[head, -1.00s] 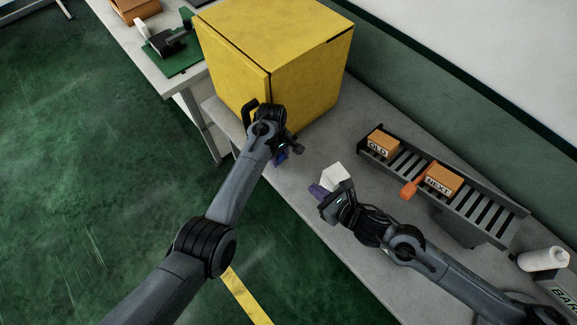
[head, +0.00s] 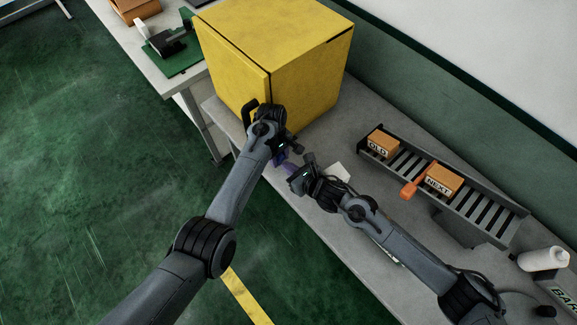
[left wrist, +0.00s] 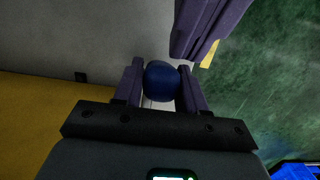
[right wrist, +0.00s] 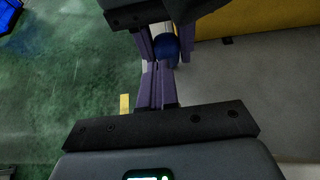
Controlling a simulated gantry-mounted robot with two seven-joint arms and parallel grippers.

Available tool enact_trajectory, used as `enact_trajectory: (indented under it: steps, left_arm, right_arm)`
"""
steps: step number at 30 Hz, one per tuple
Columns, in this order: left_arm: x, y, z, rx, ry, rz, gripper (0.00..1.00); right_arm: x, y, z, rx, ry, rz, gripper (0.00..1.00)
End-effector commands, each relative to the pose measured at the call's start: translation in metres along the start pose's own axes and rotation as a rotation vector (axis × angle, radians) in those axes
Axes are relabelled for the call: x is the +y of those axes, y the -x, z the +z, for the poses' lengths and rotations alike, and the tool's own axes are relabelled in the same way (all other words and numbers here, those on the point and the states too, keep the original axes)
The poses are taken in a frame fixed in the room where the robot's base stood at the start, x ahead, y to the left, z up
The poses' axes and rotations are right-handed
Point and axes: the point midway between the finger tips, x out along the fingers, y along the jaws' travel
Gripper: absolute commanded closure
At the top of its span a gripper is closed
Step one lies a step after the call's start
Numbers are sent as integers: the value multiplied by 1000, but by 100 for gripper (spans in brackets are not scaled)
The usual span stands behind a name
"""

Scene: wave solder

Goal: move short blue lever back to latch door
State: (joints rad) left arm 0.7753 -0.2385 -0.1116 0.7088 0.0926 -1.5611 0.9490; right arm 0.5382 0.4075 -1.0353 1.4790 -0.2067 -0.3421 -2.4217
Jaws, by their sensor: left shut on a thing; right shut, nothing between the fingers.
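The short blue lever's round knob (left wrist: 161,80) sits between the purple fingers of my left gripper (left wrist: 160,88), which is shut on it. The knob also shows in the right wrist view (right wrist: 166,50). The yellow cabinet (head: 280,50) has its door (head: 232,75) facing left, with a black handle (head: 249,111) beside my left wrist. My right gripper (right wrist: 156,88) is shut and empty, its fingertips close to the knob and the left fingers. Whether they touch is unclear. In the head view the lever is mostly hidden by my grippers.
A roller rack (head: 480,206) with an OLD box (head: 383,141) and a NEXT box (head: 442,180) stands right of the cabinet. An orange piece (head: 409,189) sticks out from it. A white object (head: 338,171) lies behind my right gripper. A white bottle (head: 543,259) is far right.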

Motion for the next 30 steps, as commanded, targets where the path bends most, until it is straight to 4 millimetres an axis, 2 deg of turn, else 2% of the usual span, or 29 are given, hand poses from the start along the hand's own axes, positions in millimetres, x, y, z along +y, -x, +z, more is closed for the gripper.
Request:
enact_trajectory:
  steps: [13, 21, 29, 30]
  left_arm:
    - [0, 0, -1, 1, 1, 0, 100]
    - [0, -1, 0, 0, 1, 0, 100]
    - [0, -2, 3, -4, -3, -3, 100]
    - [0, -2, 3, -5, -4, -4, 54]
  right_arm:
    - [0, -3, 3, 1, 0, 1, 100]
    - [0, -12, 16, 53, 1, 0, 100]
    - [-1, -13, 16, 57, -2, -3, 100]
    - [-1, -13, 16, 57, -2, -3, 100]
